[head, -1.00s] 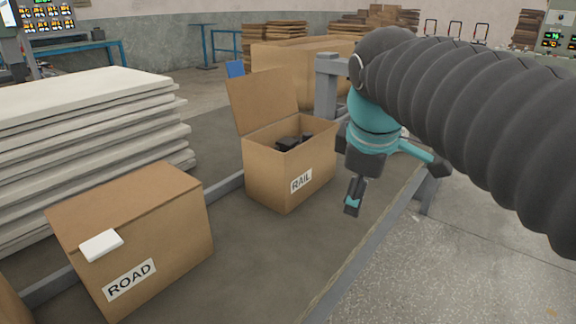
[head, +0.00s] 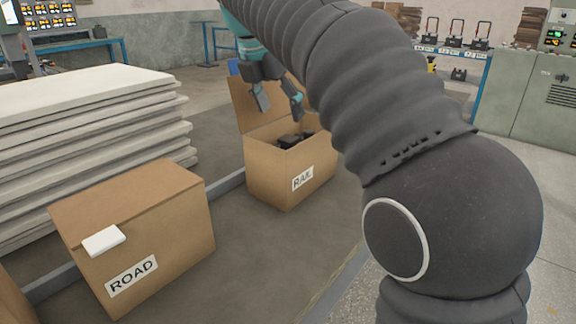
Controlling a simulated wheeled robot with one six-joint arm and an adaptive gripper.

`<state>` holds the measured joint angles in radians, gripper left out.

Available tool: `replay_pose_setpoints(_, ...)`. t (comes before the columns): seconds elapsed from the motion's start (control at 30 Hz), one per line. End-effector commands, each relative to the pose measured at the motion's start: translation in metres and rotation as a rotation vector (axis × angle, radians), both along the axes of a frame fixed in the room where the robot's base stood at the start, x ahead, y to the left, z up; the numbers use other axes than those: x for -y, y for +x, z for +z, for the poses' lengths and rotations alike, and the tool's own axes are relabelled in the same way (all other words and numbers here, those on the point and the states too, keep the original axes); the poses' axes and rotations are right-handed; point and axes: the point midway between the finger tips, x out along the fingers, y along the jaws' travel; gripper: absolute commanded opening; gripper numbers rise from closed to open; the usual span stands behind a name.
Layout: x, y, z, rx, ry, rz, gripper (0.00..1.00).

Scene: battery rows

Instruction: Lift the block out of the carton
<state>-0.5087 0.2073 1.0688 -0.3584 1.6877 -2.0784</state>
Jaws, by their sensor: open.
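A brown carton labelled RAIL (head: 268,178) stands open on the grey surface, its flap (head: 244,108) raised at the back left. A dark block (head: 291,140) shows inside it near the rim; its lower part is hidden by the carton walls. My gripper (head: 279,112) is over the carton's opening, pointing down, with its fingers spread and nothing between them. The fingertips look above the block and apart from it. A second carton labelled ROAD (head: 165,255) is closed at the front left, with a white flat piece (head: 104,240) on its top edge.
A stack of pale boards (head: 80,140) stands at the left. A grey rail runs behind the cartons. Black-handled items (head: 455,35) stand on a bench at the back right. My arm covers much of the right side.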

Motion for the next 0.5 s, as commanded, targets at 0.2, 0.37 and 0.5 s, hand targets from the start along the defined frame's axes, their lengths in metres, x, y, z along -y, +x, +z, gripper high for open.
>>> replay_pose_setpoints(0.2, 0.010, 0.012, -0.037, -0.002, -0.001, -0.003, 0.74)
replay_pose_setpoints(0.37, 0.013, 0.017, -0.052, 0.001, 0.001, -0.003, 0.74)
replay_pose_setpoints(0.5, 0.015, 0.019, -0.058, 0.001, 0.001, -0.003, 0.74)
